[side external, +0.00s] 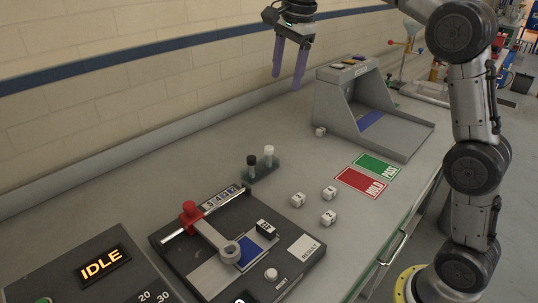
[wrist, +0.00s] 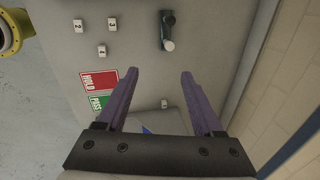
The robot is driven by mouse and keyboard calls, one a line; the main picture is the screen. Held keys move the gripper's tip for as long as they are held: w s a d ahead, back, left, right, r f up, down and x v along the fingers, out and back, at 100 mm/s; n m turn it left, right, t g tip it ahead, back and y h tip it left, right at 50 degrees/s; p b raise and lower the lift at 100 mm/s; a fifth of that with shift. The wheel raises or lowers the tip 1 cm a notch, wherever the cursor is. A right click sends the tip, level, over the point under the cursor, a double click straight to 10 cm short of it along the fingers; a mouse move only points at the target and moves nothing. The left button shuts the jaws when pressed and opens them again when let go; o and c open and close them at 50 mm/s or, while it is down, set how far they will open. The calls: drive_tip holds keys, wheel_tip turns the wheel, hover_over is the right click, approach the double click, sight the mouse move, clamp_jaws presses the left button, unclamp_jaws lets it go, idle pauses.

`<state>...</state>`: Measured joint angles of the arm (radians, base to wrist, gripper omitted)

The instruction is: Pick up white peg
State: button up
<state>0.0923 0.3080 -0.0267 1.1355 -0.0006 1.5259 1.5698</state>
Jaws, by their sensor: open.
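The white peg (side external: 268,152) stands upright in a small dark green holder (side external: 262,170), beside a black peg (side external: 251,162). In the wrist view the white peg (wrist: 168,45) shows at the near end of the holder, with the black peg (wrist: 170,13) at its far end. My gripper (side external: 284,84) is open and empty, with purple fingers pointing down, high above the bench and behind the holder. In the wrist view my gripper (wrist: 159,75) has its fingers wide apart, and the white peg lies beyond the fingertips, apart from them.
Several numbered white cubes (side external: 329,192) lie on the bench near the red HOLD and green PASS cards (side external: 376,166). A grey sloped booth (side external: 365,105) stands at the back right. A test device with a red knob (side external: 190,212) and an IDLE panel (side external: 100,265) stand in front.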

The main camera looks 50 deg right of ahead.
drive_tip(key=w+d+f+g, duration=0.1)
drive_tip(key=w+d+f, duration=0.1)
drive_tip(key=w+f, duration=0.55)
hover_over(269, 147)
drive_tip(key=shift+m+g, duration=0.4)
wheel_tip(269, 147, down, 12)
drive_tip(key=shift+d, duration=0.15)
drive_tip(key=shift+a+f, duration=0.2)
drive_tip(key=shift+f, duration=2.6)
clamp_jaws()
